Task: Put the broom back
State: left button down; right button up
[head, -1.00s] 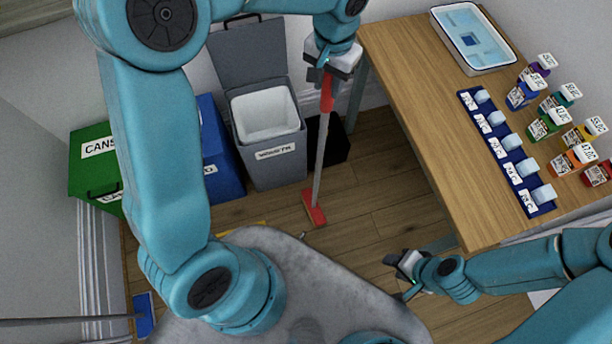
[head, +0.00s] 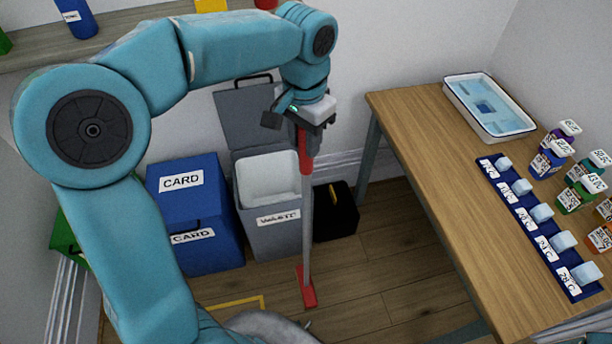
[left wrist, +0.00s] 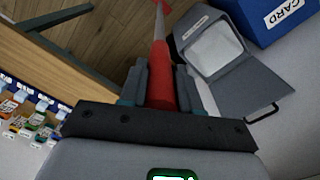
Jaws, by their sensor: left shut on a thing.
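The broom (head: 307,215) has a red grip, a grey shaft and a red head, and hangs nearly upright with its head at or just above the wooden floor; I cannot tell whether it touches. My left gripper (head: 303,137) is shut on the broom's red grip near its top. In the left wrist view the red grip (left wrist: 160,75) lies between the two dark fingers of my left gripper (left wrist: 160,88), with the shaft running away from me. My right gripper is outside both current views.
Behind the broom stand a grey waste bin (head: 272,232) with its lid up, a blue card bin (head: 190,210) and a black box (head: 335,212). A wooden table (head: 425,170) with a tray (head: 490,107) and bottles is at right. Yellow tape (head: 238,302) marks the floor.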

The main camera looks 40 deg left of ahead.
aim_at(306, 170)
pick_arm(q)
notch_tip(306, 170, down, 4)
jog(key=shift+d+f, duration=0.15)
jog(key=shift+f, duration=0.05)
notch_tip(306, 170, down, 4)
jog(key=shift+f, duration=0.1)
jog(key=shift+w+f, duration=0.1)
jog(key=shift+f, duration=0.1)
jog(key=shift+f+b, duration=0.15)
jog(key=shift+b, duration=0.25)
jog(key=c, duration=0.8)
grip_release()
